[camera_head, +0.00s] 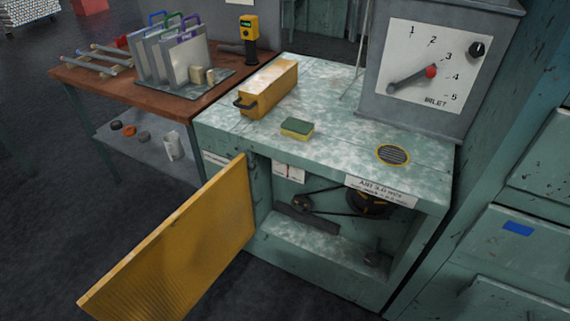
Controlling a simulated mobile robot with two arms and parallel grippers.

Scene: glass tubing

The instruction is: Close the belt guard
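The belt guard (185,253) is a yellow ribbed panel in the head view. It stands swung open to the left of the cabinet, attached at the left edge of the cabinet's front opening. The opening shows a dark belt (330,209) running between a small pulley (300,203) on the left and a larger dark wheel (368,205) on the right. The near lower corner of the guard reaches the bottom left of the picture. Neither of my grippers shows in this view.
A yellow box with a handle (268,88) and a green-yellow sponge (297,128) sit on the cabinet top. A grey dial box (430,70) stands behind. A wooden table (110,86) with racks is at left, drawers (510,245) at right. Dark floor lies around the guard.

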